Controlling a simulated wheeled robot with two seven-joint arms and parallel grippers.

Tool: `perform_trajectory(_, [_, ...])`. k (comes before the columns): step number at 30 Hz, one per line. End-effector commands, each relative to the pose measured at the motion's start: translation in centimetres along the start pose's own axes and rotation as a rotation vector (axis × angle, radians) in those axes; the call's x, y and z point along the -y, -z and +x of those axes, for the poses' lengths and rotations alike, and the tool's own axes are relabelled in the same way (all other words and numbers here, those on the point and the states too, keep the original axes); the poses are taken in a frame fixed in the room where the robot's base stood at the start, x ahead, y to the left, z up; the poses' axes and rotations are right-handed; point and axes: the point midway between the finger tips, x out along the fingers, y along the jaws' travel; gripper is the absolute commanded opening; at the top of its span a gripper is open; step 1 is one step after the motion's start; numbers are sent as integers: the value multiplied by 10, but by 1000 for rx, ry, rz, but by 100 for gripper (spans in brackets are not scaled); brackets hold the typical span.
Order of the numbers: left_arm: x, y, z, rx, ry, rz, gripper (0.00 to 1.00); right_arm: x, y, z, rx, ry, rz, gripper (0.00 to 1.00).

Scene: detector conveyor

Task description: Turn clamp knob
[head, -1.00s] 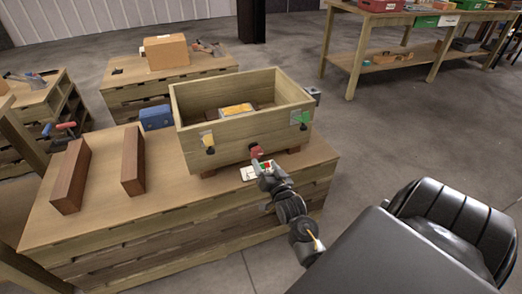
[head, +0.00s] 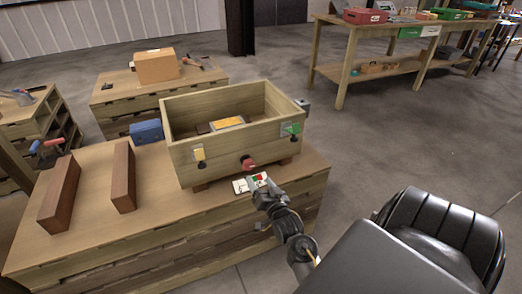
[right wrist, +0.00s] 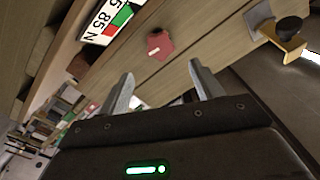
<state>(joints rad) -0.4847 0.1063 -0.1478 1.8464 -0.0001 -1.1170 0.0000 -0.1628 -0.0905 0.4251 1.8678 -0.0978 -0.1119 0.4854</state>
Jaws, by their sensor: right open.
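A wooden box (head: 222,158) stands on the near wooden workbench. The yellow clamp (right wrist: 290,40) shows there at upper right. My left gripper is not in view.
The card (head: 249,183), with red and green patches, lies in front of the box. Two brown wooden blocks (head: 60,195) (head: 123,178) stand on the bench's left part. A blue case (head: 146,132) sits behind them. Open floor lies right of the bench.

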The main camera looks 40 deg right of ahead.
Motion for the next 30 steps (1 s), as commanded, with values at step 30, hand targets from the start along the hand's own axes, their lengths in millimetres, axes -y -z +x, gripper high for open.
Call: perform_trajectory(30, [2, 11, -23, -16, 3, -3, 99, -6, -7, 1, 1, -1, -1243, 65])
